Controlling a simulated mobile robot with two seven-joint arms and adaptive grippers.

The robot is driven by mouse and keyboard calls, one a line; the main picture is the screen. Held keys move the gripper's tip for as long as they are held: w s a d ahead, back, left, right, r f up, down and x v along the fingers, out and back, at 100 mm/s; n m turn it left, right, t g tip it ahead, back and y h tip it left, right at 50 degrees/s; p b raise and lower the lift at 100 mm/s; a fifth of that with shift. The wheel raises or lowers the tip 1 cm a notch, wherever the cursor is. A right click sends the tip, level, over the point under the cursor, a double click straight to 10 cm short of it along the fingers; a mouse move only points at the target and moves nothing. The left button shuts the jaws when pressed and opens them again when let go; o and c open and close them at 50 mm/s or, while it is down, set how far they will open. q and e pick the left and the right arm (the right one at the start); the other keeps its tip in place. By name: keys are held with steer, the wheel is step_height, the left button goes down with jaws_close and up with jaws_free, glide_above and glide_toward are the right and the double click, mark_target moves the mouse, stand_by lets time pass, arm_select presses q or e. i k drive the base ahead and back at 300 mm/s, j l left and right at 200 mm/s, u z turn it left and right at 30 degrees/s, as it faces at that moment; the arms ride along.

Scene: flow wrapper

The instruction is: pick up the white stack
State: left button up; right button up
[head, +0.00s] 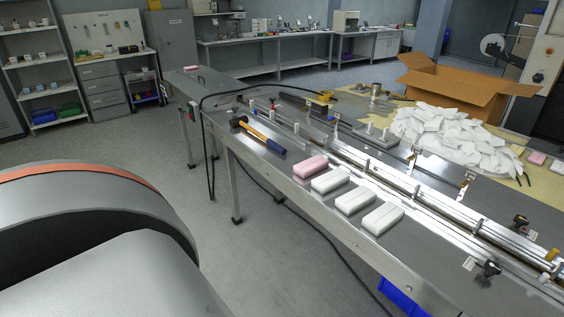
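Three white stacks lie side by side on the near edge of the steel machine table (312,223). They are the left white stack (330,180), the middle white stack (355,200) and the right white stack (383,219). Each is a low block with rounded edges, and narrow gaps part them. A pink stack (310,166) lies just left of the left white stack. Neither of my grippers shows in the head view. A large grey arm link of mine fills the lower left.
A hammer (258,136) lies left of the stacks. Rails (400,180) run behind them. A heap of white packets (455,140) and an open cardboard box (462,88) stand beyond. A black cable hangs by the table's left end. The floor (255,255) before the table is mostly clear.

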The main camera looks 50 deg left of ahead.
mark_target(330, 181)
steer(key=u, duration=1.15)
steer(key=i+j+z, duration=0.1)
steer(key=z, duration=1.15)
steer(key=j+z, duration=0.4)
steer(key=k+j+z, duration=0.15)
steer(key=j+z, duration=0.25)
steer(key=k+j+z, duration=0.1)
steer(key=j, duration=0.25)
steer(key=k+j+z, duration=0.1)
steer(key=j, duration=0.25)
steer(key=k+j+z, duration=0.1)
steer(key=j, duration=0.25)
